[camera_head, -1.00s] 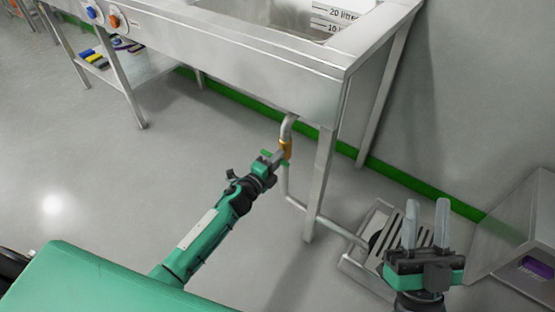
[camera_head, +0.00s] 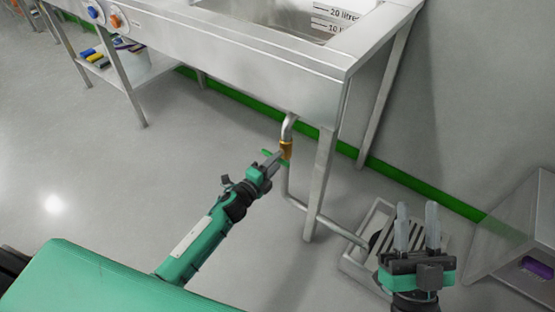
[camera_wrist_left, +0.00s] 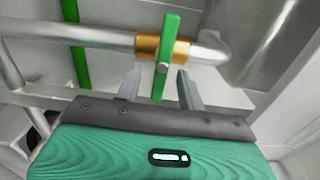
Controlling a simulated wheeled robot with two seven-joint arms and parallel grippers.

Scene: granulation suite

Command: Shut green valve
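The green valve handle (camera_head: 267,153) is on a brass valve body (camera_head: 286,150) in the drain pipe under the sink. In the left wrist view the handle (camera_wrist_left: 170,38) lies across the pipe, roughly at right angles to it, over the brass body (camera_wrist_left: 147,45). My left gripper (camera_head: 273,159) is close to the valve. In the left wrist view its fingers (camera_wrist_left: 161,80) are apart, one on each side of the handle's lower end, with gaps visible. My right gripper (camera_head: 417,205) is open and empty, above the floor drain at the right.
The steel sink (camera_head: 230,45) stands above the valve, with a leg (camera_head: 320,185) just right of the pipe (camera_head: 300,204). The pipe runs down to a grated floor drain (camera_head: 352,262). A grey box (camera_head: 515,235) stands at the right. The floor at left is clear.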

